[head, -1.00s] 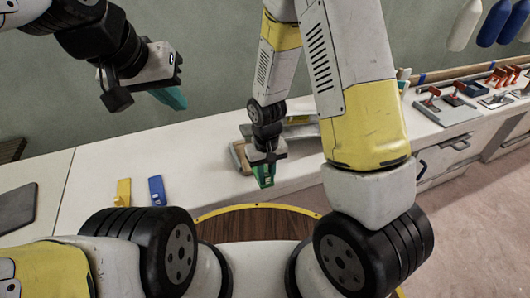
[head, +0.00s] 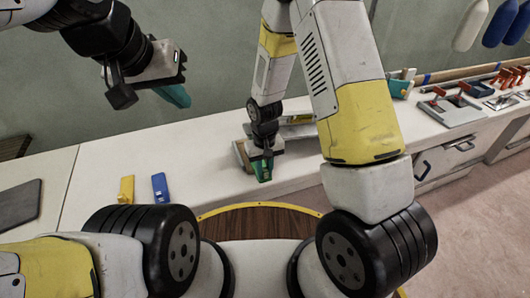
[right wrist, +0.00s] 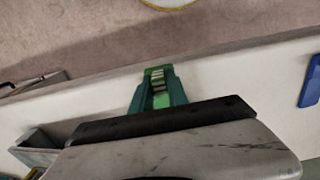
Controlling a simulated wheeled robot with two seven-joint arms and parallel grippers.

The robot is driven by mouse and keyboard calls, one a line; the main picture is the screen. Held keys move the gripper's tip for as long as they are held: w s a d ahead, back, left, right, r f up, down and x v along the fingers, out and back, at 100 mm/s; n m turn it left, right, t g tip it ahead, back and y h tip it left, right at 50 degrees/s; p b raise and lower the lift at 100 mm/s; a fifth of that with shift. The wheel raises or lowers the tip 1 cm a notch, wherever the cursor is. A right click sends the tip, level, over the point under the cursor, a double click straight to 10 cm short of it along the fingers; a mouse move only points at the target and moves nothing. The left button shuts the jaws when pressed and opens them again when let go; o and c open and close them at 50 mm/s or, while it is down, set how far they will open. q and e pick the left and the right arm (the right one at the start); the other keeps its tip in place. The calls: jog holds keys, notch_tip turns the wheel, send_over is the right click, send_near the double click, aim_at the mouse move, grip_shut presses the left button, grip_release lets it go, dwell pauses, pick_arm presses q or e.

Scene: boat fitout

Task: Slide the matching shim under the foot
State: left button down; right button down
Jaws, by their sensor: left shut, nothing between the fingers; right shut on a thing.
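My right gripper (head: 262,171) is shut on a green shim (right wrist: 157,74), low over the white bench near its front edge. The shim shows between the teal fingers in the right wrist view. A yellow shim (head: 126,189) and a blue shim (head: 160,188) lie on the bench to the left; the blue one also shows at the right edge of the right wrist view (right wrist: 312,82). My left gripper (head: 176,96) is shut and empty, raised above the bench. A grey fixture (head: 298,131) stands behind my right gripper, partly hidden by my arm; I cannot make out the foot.
A dark mat (head: 19,204) lies at the far left of the bench (head: 215,140). Orange-handled tools (head: 505,77) and a grey plate (head: 447,110) are at the right. A round wooden top with a yellow rim (head: 258,207) is in front. The bench between the blue shim and the fixture is clear.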

jog(key=shift+w+a+f, duration=0.1)
jog(key=shift+w+a, duration=0.3)
jog(key=shift+w, duration=0.85)
jog(key=shift+w+a+f, duration=0.1)
jog(key=shift+w+a, duration=0.35)
jog(key=shift+w, duration=0.8)
jog(key=shift+w+a+f, duration=0.1)
jog(key=shift+w+a, duration=0.3)
jog(key=shift+w, duration=0.85)
jog(key=c, duration=1.2)
grip_release()
jog(key=shift+r, duration=0.2)
